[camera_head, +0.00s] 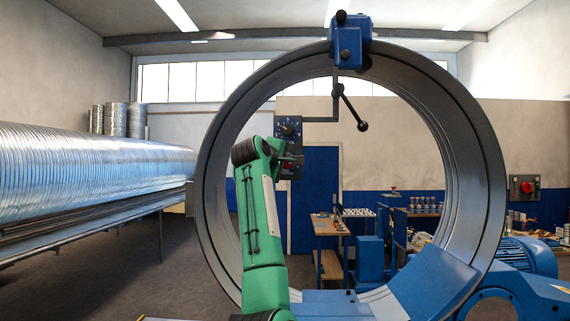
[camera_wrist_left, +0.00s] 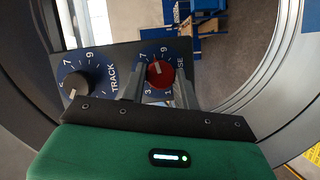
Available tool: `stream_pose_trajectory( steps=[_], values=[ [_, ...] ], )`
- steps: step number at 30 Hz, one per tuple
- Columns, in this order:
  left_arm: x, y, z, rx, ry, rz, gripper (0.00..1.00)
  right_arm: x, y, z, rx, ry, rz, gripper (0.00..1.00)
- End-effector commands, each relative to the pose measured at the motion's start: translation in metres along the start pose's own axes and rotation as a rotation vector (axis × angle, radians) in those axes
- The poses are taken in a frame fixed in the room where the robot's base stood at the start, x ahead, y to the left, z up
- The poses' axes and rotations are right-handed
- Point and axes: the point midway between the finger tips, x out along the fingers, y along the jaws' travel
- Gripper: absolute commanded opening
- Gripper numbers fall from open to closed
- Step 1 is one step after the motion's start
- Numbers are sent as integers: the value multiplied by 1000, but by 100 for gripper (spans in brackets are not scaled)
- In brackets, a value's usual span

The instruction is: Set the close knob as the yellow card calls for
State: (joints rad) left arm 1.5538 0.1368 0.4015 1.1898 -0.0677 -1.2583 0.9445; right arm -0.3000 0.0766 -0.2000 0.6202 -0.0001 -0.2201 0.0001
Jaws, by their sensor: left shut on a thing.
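The close knob (camera_wrist_left: 159,76) is red and sits on a dark dial plate, its label partly hidden by a finger. Its pale mark points up, near the 7 and 9; the exact reading is unclear. My left gripper (camera_wrist_left: 160,70) is shut on this knob, one finger at each side. The black track knob (camera_wrist_left: 76,88) is to its left on the same control panel (camera_wrist_left: 108,70). In the head view the panel (camera_head: 288,130) hangs inside the big ring, with my left gripper (camera_head: 289,163) at its lower part. I cannot make out a yellow card. My right gripper is out of view.
A lever with a black ball end (camera_head: 362,126) hangs above and right of the panel. A spiral duct (camera_head: 90,175) lies on a rack at left. Workbenches (camera_head: 328,226) stand behind the ring.

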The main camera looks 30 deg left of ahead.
Motion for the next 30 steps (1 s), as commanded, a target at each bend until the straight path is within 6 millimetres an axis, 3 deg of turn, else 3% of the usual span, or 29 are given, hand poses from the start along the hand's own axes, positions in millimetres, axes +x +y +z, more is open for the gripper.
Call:
stream_pose_trajectory(
  steps=[15, 30],
  values=[
    [-1, 6, -1, 369, 4, -150, 8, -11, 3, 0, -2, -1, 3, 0],
    [-1, 6, 0, 475, 4, -192, 8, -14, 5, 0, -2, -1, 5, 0]
  ],
)
